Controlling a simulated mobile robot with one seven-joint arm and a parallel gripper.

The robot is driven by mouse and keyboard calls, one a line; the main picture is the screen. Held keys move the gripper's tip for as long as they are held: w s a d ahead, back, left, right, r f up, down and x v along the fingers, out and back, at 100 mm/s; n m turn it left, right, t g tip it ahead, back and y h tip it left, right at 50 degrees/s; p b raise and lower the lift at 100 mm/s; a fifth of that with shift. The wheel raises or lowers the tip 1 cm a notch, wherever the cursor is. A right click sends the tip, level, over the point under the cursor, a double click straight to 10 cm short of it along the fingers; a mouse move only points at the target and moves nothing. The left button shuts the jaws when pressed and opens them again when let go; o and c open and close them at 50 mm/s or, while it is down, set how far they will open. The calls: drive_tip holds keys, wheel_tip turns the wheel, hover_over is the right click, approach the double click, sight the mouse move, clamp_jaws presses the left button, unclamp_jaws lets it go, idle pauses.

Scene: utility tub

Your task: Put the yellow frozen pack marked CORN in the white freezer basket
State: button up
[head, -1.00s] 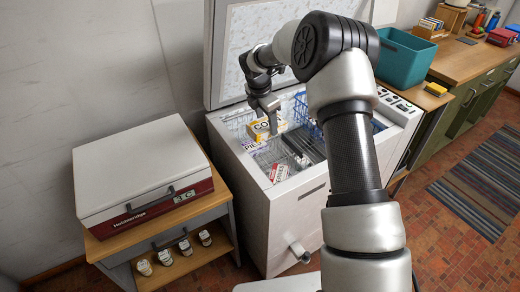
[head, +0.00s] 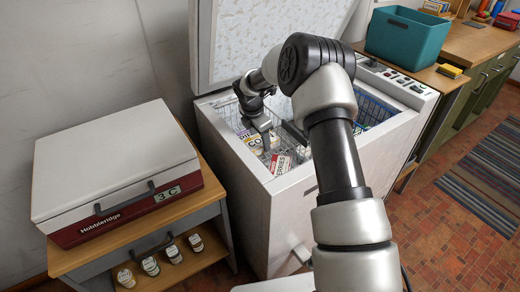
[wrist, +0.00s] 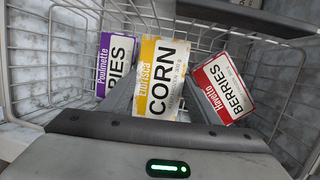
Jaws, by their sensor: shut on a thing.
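The yellow pack marked CORN (wrist: 163,78) stands upright between my gripper's fingers (wrist: 160,100) in the wrist view, and they are shut on it. In the head view the pack (head: 254,144) shows under my gripper (head: 264,132), low inside the open chest freezer. The white wire basket (wrist: 45,52) surrounds the pack in the wrist view. A purple-edged pack marked RIES (wrist: 115,66) is to its left and a red BERRIES pack (wrist: 224,88) to its right. The corn pack's lower end is hidden, so I cannot tell whether it touches the basket floor.
The freezer (head: 240,165) has its lid (head: 250,40) raised behind my arm. A blue wire basket (head: 375,108) is in the freezer's right part. A teal tub (head: 408,45) sits at the back right.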

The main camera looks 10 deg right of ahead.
sight(260, 146)
wheel_tip(260, 146, down, 4)
drive_tip(key=shift+f+b, duration=0.1)
drive_tip(key=shift+b, duration=0.35)
drive_tip(key=o, duration=1.2)
